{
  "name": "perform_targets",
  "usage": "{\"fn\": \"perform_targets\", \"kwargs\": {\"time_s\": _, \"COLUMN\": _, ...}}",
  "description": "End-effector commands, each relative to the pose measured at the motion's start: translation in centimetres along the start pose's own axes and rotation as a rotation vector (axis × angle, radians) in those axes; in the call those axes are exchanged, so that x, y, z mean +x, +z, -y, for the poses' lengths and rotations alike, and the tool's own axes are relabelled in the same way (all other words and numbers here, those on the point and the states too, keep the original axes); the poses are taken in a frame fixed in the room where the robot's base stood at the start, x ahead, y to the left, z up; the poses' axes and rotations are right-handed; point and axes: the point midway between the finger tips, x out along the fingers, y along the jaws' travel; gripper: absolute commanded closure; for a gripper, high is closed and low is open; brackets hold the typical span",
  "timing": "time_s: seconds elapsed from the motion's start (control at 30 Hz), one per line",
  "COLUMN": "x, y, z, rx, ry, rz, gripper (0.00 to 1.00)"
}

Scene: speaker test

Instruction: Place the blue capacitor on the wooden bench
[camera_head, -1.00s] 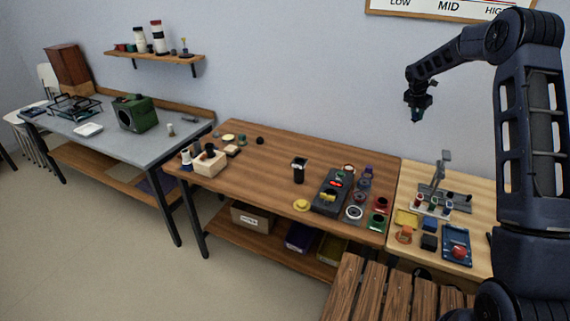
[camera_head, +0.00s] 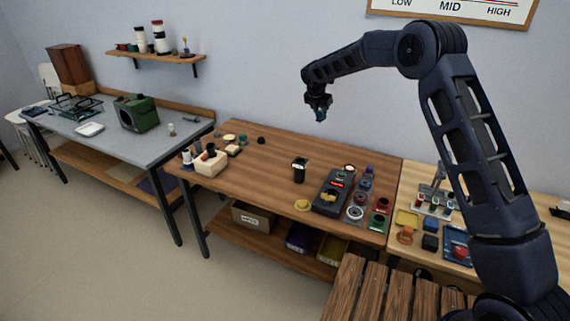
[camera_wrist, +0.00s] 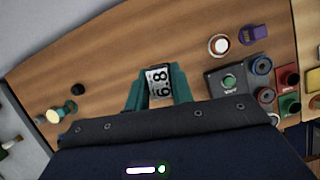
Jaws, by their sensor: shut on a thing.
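My gripper (camera_head: 320,112) hangs high over the back of the brown wooden bench (camera_head: 255,165), clear of its top. In the wrist view its two teal fingers are shut on a small block, which I take as the blue capacitor (camera_wrist: 160,83). Its white face reads 6.8 and lies between the fingers; little blue shows. In the head view it is only a tiny bluish spot at the fingertips. The wrist view shows bare bench wood (camera_wrist: 110,60) to the left of the fingers.
A black cup-like thing (camera_head: 299,172) stands mid-bench. A dark device (camera_head: 330,195) and several coloured round parts crowd the right. A wooden block (camera_head: 210,163) holding parts stands at the left. The bench's left middle is bare. A grey table (camera_head: 105,145) stands left.

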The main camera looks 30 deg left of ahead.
Motion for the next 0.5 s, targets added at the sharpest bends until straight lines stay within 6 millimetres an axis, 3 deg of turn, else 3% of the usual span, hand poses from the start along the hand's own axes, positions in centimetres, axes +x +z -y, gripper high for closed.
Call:
{"fn": "perform_targets", "kwargs": {"time_s": 0.03, "x": -0.7, "y": -1.8, "z": -1.6, "rx": -0.022, "ry": 0.008, "rz": 0.0, "gripper": 1.0}}
{"fn": "perform_targets", "kwargs": {"time_s": 0.2, "x": -2.8, "y": -7.1, "z": -6.1, "rx": -0.08, "ry": 0.033, "rz": 0.0, "gripper": 1.0}}
{"fn": "perform_targets", "kwargs": {"time_s": 0.4, "x": -4.6, "y": -12.0, "z": -9.6, "rx": -0.13, "ry": 0.053, "rz": 0.0, "gripper": 1.0}}
{"fn": "perform_targets", "kwargs": {"time_s": 0.5, "x": -5.2, "y": -13.5, "z": -10.5, "rx": -0.144, "ry": 0.059, "rz": 0.0, "gripper": 1.0}}
